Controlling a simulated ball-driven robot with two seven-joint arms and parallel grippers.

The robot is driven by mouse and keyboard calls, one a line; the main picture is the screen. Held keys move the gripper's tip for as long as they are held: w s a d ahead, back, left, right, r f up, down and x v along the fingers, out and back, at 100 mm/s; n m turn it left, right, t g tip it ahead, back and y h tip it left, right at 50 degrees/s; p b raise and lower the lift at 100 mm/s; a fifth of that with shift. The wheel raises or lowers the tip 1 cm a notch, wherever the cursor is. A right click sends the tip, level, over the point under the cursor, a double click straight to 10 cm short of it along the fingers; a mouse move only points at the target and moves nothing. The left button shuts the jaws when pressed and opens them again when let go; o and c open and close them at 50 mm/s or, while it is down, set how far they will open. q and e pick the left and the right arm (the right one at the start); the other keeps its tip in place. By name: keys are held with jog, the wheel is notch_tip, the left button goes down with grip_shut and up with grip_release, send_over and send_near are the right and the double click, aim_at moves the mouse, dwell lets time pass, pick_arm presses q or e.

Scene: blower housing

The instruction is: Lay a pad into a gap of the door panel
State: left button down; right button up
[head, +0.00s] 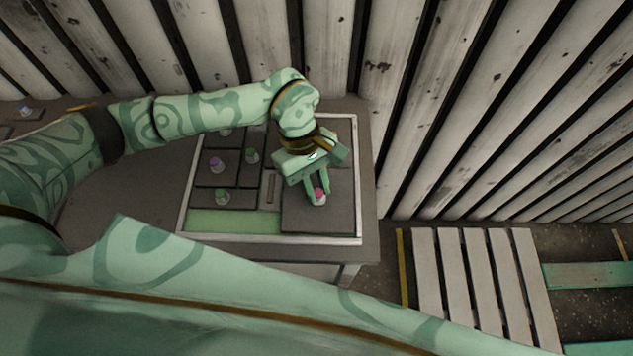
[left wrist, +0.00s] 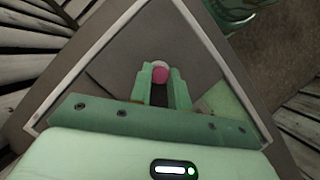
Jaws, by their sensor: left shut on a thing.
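The door panel (head: 268,239) is a white-rimmed tray with dark grey pads inside. Its rim also shows in the left wrist view (left wrist: 80,68). My left gripper (head: 318,193) points down and is shut on the pink knob (head: 320,196) of a large dark pad (head: 310,219) in the panel's near right part. In the left wrist view the pink knob (left wrist: 160,75) is between the fingers. I cannot tell whether this pad rests flat or hangs slightly above. A bare green gap (head: 232,222) lies along the panel's near left edge. My right gripper is not in view.
Other pads carry a purple knob (head: 217,163) and green knobs (head: 251,156), left of my gripper. Another knobbed piece (head: 25,110) lies on the far left. Slatted walls stand behind and to the right. A slatted pallet (head: 470,280) is on the floor at the right.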

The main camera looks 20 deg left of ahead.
pick_arm(q)
jog(key=shift+f+b, duration=0.3)
jog(key=shift+f, duration=0.2)
dwell(0.3)
jog(key=c, duration=0.7)
grip_release()
jog(key=shift+c, duration=0.2)
jog(key=shift+r+p, duration=2.3)
jog(key=shift+r, duration=1.3)
